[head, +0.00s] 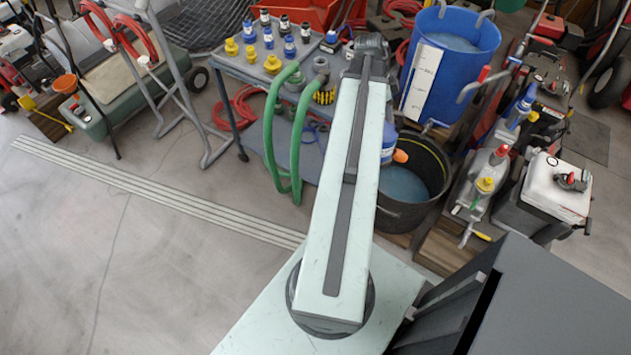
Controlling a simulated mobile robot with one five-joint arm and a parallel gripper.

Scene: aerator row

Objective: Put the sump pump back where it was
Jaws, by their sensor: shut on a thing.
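I cannot make out my gripper; my own arm, reaching up the middle of the head view, covers the place past its dark upper joint. A blue body with an orange end (389,143) shows just right of my arm, by the left rim of the black tub. My arm hides most of it. It may be the sump pump, but I cannot tell for sure, nor whether it is held or resting. The black tub (425,207) holds water and stands on the floor side of the scene.
A grey cart (222,68) with blue, yellow and black fittings and green hoses (277,130) stands left of my arm. A tall blue barrel (458,60) of water is behind the tub. Pumps and a white container (556,188) crowd the right.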

